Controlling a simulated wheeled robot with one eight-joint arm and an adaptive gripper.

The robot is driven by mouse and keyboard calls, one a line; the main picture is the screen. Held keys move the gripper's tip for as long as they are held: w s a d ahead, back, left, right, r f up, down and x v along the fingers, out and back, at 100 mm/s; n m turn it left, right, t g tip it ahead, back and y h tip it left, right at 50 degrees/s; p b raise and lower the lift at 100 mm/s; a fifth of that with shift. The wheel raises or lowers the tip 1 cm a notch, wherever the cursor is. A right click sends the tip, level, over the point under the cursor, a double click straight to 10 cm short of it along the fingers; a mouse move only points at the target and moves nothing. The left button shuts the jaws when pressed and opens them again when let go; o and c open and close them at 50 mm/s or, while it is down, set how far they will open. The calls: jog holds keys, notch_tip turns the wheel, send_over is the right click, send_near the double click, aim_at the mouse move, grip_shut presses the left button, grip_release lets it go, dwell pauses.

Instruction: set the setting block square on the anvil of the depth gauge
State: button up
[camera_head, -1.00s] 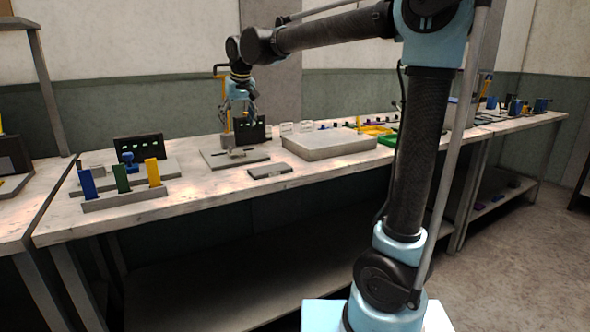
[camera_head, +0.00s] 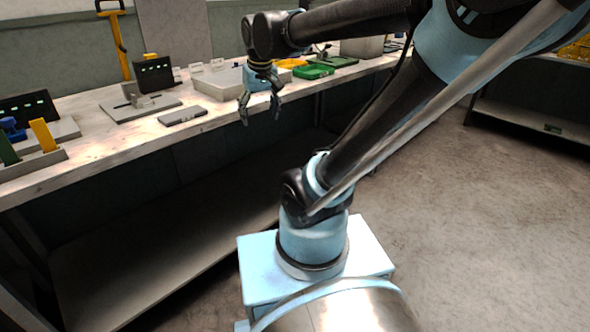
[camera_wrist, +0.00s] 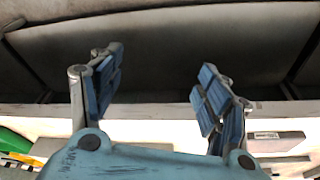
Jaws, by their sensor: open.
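My gripper (camera_head: 259,120) hangs open and empty in front of the bench edge, fingers down. In the wrist view its two blue-padded fingers (camera_wrist: 160,88) are spread with nothing between them. A flat grey plate (camera_head: 120,112) on the bench carries a small grey block (camera_head: 141,101), with a dark display (camera_head: 153,76) behind it. This looks like the depth gauge. I cannot tell whether the small block is the setting block or part of the gauge, nor whether it sits square.
A low grey slab (camera_head: 182,116) lies near the bench's front edge. Behind my gripper stand a pale box (camera_head: 218,84) and a green tray (camera_head: 314,71). A yellow-handled tool (camera_head: 121,45) rises behind the gauge. Yellow (camera_head: 43,135) and green upright blocks stand at left. Floor at right is clear.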

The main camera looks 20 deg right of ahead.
jog(key=s+d+f+m, duration=0.2)
jog(key=s+d+f, duration=0.6)
jog(key=s+f, duration=0.5)
jog(key=shift+f+g, duration=0.35)
jog(key=shift+g, duration=0.05)
jog(key=shift+w+f, duration=0.2)
jog(key=shift+w, duration=0.3)
